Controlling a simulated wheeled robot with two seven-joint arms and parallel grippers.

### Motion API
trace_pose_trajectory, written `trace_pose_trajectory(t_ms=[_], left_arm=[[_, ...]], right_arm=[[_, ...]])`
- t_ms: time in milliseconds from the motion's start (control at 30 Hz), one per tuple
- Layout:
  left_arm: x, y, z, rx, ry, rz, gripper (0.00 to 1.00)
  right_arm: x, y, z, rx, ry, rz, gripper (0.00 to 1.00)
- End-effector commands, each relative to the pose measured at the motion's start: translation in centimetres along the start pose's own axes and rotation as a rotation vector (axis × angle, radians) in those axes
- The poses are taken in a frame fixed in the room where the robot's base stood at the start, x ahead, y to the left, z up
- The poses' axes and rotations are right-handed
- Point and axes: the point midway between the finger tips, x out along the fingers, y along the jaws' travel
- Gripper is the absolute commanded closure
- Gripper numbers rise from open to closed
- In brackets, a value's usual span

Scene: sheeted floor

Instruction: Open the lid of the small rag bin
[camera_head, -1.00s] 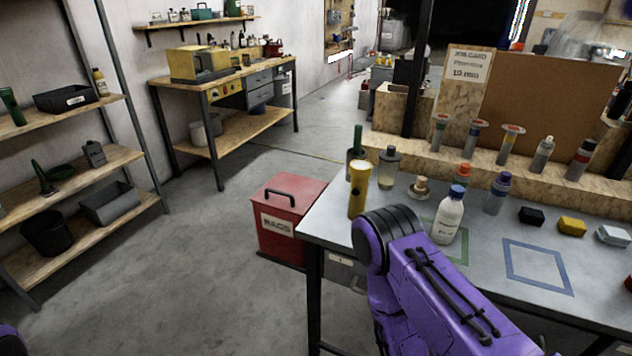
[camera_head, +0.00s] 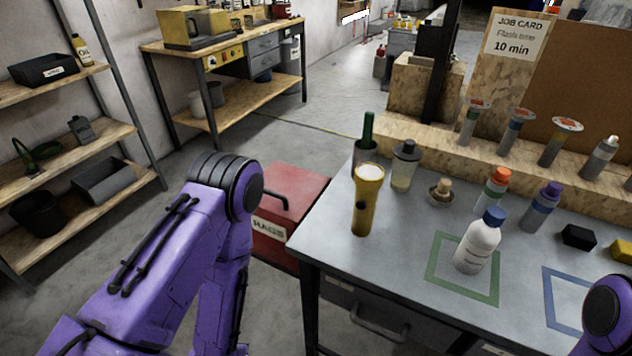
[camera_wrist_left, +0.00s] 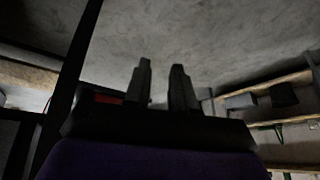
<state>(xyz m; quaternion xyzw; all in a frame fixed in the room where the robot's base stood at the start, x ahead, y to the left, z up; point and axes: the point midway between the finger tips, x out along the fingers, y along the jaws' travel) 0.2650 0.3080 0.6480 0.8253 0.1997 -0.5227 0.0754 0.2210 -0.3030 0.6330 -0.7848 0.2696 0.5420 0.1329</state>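The rag bin (camera_head: 305,189) is a red box with a flat lid, a dark handle and a RAGS label. It stands on the floor left of the workbench. Its lid looks closed, and my left arm covers its left part. My left gripper (camera_wrist_left: 161,66) shows only in the left wrist view, with two dark fingers apart and nothing between them. A small red patch (camera_wrist_left: 108,98) lies beside the fingers there; I cannot tell whether it is the bin. My right gripper is out of view; only part of my right arm shows at the right edge.
The workbench (camera_head: 330,235) stands right of the bin, its edge close to the lid. It carries a yellow flashlight (camera_head: 367,200), a white bottle (camera_head: 478,243) and several other containers. Shelves (camera_head: 75,150) stand at the left. Concrete floor (camera_head: 270,145) is free behind the bin.

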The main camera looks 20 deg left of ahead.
Motion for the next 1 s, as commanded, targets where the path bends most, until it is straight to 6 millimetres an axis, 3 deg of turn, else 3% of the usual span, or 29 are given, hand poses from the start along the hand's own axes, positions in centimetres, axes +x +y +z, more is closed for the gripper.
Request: trace_pose_trajectory(t_ms=[33, 133, 200, 300, 333, 400, 500, 600, 1000], left_arm=[[1.6, 1.0, -3.9, 0.120, 0.095, 0.049, 0.75], [2.0, 2.9, -13.5, 0.510, 0.350, 0.116, 0.75], [0.5, 3.6, -19.8, 0.808, 0.553, 0.094, 0.75], [-2.9, 3.7, -26.6, 1.181, 0.811, -0.029, 0.75], [-3.9, 3.6, -28.1, 1.275, 0.874, -0.077, 0.75], [-6.1, 3.2, -30.6, 1.450, 0.990, -0.190, 0.75], [-8.3, 2.8, -32.5, 1.602, 1.083, -0.312, 0.75], [-8.9, 2.8, -33.5, 1.661, 1.112, -0.362, 0.75], [-4.8, 6.6, -39.1, 1.663, 1.109, -0.365, 0.75]], right_arm=[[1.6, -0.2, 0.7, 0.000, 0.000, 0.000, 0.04], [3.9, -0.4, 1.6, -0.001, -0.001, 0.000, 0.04], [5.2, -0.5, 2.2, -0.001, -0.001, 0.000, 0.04], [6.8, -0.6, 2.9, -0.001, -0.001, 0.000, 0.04], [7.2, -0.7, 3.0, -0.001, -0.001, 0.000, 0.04], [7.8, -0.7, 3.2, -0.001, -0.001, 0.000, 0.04], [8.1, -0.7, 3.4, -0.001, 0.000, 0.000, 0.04], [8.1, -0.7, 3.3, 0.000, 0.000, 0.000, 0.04], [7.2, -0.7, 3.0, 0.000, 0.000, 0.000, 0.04]])
